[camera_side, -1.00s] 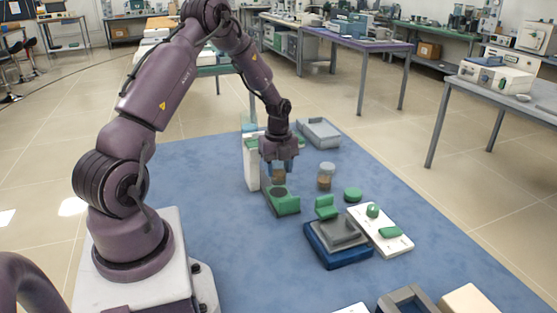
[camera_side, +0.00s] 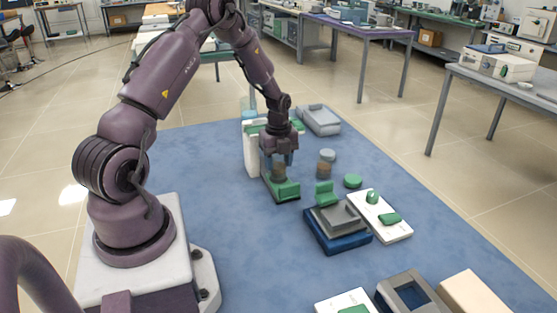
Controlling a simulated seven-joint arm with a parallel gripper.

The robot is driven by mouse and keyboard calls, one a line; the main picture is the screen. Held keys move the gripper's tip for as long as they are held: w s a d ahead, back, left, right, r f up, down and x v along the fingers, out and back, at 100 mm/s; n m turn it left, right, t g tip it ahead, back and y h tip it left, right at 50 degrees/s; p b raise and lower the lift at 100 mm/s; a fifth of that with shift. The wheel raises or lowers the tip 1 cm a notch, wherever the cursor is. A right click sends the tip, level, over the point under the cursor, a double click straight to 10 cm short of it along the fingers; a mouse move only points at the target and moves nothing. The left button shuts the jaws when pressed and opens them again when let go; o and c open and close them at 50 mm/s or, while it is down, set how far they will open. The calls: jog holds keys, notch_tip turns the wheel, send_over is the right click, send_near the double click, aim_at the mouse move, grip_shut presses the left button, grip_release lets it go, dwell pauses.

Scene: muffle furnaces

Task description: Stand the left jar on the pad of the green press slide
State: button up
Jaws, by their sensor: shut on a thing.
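My gripper (camera_side: 279,157) points down and is shut on a jar (camera_side: 278,173) with brownish contents. The jar is upright, over the pad end of the green press slide (camera_side: 286,190). The fingers and jar hide most of the pad, and I cannot tell whether the jar's bottom touches it. The slide runs out from the foot of the white and green press (camera_side: 251,155), which stands behind my gripper. A second jar (camera_side: 325,165) with a grey lid and brown contents stands on the blue mat to the right.
A round green piece (camera_side: 353,181) lies right of the second jar. A blue and grey fixture (camera_side: 337,232) and a white board with green knobs (camera_side: 381,216) sit in front. A grey tray (camera_side: 318,120) is behind. Bare blue mat (camera_side: 245,235) lies at front left.

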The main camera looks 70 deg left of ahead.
jog(key=shift+f, duration=0.1)
jog(key=shift+f, duration=0.3)
jog(key=o, duration=1.4)
jog(key=shift+r, duration=4.05)
